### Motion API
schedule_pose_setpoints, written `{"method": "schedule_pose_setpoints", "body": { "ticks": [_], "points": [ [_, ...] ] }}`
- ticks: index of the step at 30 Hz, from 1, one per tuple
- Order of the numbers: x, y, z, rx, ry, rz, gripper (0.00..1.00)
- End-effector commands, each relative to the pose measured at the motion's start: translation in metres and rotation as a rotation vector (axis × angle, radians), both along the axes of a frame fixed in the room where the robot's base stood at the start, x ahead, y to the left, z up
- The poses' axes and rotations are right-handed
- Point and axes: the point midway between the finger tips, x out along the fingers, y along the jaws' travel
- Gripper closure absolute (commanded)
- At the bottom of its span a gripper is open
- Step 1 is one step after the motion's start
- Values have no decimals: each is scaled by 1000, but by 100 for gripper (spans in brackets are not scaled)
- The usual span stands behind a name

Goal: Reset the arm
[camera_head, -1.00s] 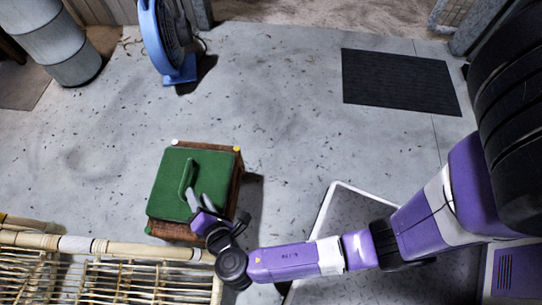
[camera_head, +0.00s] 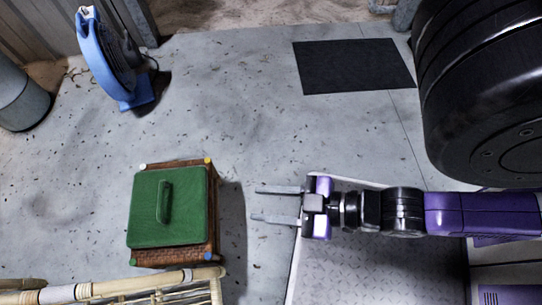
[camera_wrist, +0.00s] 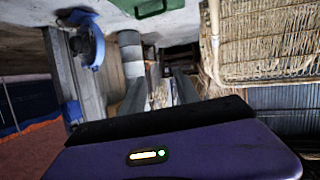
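My gripper (camera_head: 276,206) points left in the head view, its two grey fingers apart with nothing between them. It is to the right of the wicker box (camera_head: 203,250) with the green lid (camera_head: 145,220), clear of it. The lid sits on top of the box and has a raised green handle (camera_head: 164,201). In the wrist view the fingers (camera_wrist: 160,95) are spread and empty. A piece of the green lid (camera_wrist: 140,8) shows at the top of the wrist view.
A rattan frame (camera_head: 110,290) lies at the lower left. A blue fan (camera_head: 103,55) stands at the upper left, near a grey drum (camera_head: 20,100). A black mat (camera_head: 352,66) lies at the upper right. A metal-plate platform (camera_head: 375,270) is below my arm. The middle floor is clear.

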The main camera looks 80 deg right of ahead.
Motion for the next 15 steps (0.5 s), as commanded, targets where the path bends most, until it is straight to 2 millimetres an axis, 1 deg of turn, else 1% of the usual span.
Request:
{"method": "schedule_pose_setpoints", "body": {
  "ticks": [1,3,5,8,15],
  "points": [
    [-4,-5,15,34,-21,-25,62],
    [-6,-9,30,68,-47,-48,62],
    [-7,-12,37,87,-61,-61,62],
    [-7,-13,41,96,-68,-67,62],
    [-7,-12,41,94,-67,-65,62]
  ]
}}
